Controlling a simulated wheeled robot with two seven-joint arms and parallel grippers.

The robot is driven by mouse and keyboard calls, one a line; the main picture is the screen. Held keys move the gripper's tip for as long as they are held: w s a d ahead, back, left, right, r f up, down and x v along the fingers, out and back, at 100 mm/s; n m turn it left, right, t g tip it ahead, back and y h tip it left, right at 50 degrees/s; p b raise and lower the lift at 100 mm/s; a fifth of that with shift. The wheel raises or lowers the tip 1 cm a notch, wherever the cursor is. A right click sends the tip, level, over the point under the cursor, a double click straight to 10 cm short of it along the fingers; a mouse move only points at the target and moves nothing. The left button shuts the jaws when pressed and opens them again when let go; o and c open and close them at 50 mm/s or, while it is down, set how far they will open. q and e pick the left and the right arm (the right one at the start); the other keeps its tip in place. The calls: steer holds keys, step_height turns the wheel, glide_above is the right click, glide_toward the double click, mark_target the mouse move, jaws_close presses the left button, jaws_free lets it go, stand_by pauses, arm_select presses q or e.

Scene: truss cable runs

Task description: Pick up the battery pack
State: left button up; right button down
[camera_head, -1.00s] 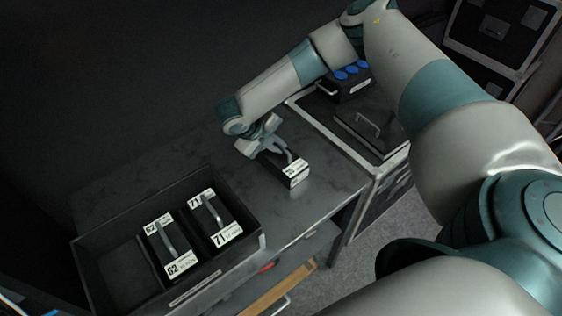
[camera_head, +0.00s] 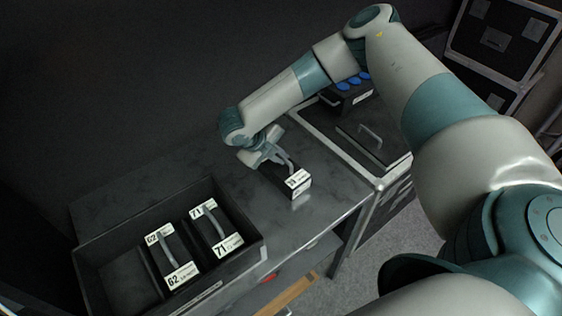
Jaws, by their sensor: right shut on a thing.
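A black battery pack (camera_head: 297,183) with a white label on its end is on or just above the grey table (camera_head: 240,182), right of the crate. My right gripper (camera_head: 284,163) is over it, shut on the pack's handle. Whether the pack's underside touches the table is hard to tell. Two more black packs with handles, labelled 62 (camera_head: 173,258) and 71 (camera_head: 215,230), stand in the black crate (camera_head: 255,262). My left gripper is not in view.
A metal-edged case (camera_head: 323,139) with a handled lid stands right of the table, with a black box with blue sockets (camera_head: 349,88) on it. More cases (camera_head: 497,40) stand at the back right. A wooden-edged drawer (camera_head: 287,296) sits below the table.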

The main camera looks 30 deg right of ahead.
mark_target(281, 167)
steer(key=shift+w+r, duration=0.1)
steer(key=shift+r, duration=0.1)
steer(key=shift+r+b, duration=0.5)
steer(key=shift+r, duration=0.45)
steer(key=shift+d+r+b, duration=0.15)
steer(key=shift+r+b, duration=0.2)
steer(key=shift+r, duration=0.6)
steer(key=s+d+r+b, duration=0.2)
steer(key=s+d+r, duration=0.4)
steer(key=s, duration=0.3)
steer(key=shift+s+d+r, duration=0.25)
steer(key=shift+d+r, duration=0.05)
steer(key=shift+r, duration=0.15)
